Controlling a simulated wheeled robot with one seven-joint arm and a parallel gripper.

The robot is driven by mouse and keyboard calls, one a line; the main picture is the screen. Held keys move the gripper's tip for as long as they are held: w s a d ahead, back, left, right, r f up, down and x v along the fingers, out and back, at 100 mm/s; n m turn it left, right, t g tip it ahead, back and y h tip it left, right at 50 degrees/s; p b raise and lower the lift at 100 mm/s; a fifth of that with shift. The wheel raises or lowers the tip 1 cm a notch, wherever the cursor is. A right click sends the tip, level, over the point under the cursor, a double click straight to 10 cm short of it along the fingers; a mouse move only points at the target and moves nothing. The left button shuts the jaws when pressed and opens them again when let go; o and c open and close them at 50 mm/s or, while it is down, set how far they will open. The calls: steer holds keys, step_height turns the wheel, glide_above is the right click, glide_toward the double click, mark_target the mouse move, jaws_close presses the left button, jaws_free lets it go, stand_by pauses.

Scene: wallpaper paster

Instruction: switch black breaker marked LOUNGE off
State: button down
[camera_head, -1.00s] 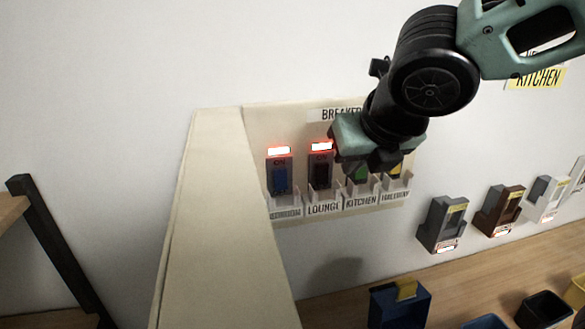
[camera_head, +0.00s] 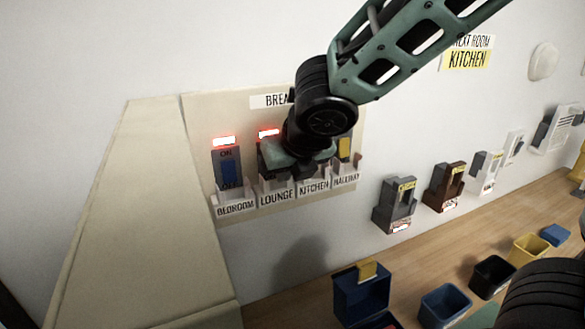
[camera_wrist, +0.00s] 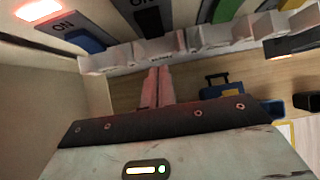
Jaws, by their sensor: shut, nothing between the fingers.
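The LOUNGE breaker is the second from the left on the beige panel (camera_head: 200,110). Its red lamp (camera_head: 269,133) is lit, and its label (camera_head: 277,197) is readable below. My gripper (camera_head: 288,160) covers most of this breaker in the head view, so its switch position is hidden there. In the wrist view, the black switch (camera_wrist: 150,20) shows at the top, beyond my fingers. The fingers (camera_wrist: 158,86) are shut together and empty, near the pale label holders below the black switch. I cannot tell whether they touch anything.
The blue BEDROOM switch (camera_head: 229,173) is left of LOUNGE, its lamp lit. The green switch (camera_wrist: 221,10) and yellow HALLWAY switch (camera_head: 344,149) are to the right. A beige side wall (camera_head: 130,200) stands left of the panel. Bins, including a blue one (camera_head: 361,298), stand on the wooden counter below.

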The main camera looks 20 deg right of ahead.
steer(key=w, duration=0.2)
steer(key=w+p, duration=0.1)
steer(key=w, duration=0.1)
steer(key=shift+f, duration=0.3)
steer(key=shift+w+b, duration=0.15)
steer(key=shift+b, duration=0.75)
steer(key=shift+r, duration=0.15)
steer(key=shift+r+p, duration=0.65)
steer(key=shift+p, duration=0.3)
